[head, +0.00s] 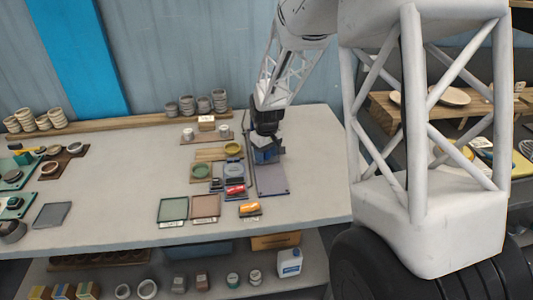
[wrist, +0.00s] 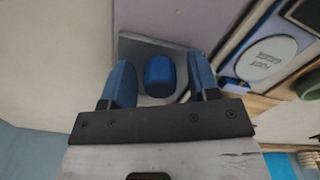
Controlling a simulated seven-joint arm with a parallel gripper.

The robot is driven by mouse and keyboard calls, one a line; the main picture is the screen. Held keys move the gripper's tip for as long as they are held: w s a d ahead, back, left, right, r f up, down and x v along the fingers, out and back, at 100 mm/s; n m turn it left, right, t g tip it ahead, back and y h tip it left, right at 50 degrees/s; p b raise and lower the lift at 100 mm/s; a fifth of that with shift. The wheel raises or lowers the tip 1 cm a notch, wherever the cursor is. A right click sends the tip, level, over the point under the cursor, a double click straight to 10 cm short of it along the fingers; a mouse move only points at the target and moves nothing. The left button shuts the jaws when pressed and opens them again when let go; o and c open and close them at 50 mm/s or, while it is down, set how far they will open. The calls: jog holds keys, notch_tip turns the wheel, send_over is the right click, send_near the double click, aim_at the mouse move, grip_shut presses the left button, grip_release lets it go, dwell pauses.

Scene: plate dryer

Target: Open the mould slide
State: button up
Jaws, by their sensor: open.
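A blue rounded knob (wrist: 159,76) stands on a grey plate (wrist: 130,46) in the wrist view; it looks like the handle of the mould slide, but I cannot be sure. My gripper (wrist: 161,84) is open, with one blue finger on each side of the knob and a visible gap on both sides. In the head view my gripper (head: 266,154) is low over the far part of a long grey-purple panel (head: 272,184). The knob cannot be told apart from my blue fingers there.
Left of the panel are a pale oval piece (head: 233,169), a green round mould (head: 201,171) and a red piece (head: 235,190). Stacked cups (head: 204,104) stand behind. The bench (head: 120,190) is bare at middle left.

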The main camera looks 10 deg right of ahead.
aim_at(273, 187)
grip_shut()
jog(key=shift+s, duration=6.4)
grip_release()
jog(key=shift+r, duration=0.15)
notch_tip(273, 187, up, 8)
jog(key=shift+f, duration=0.2)
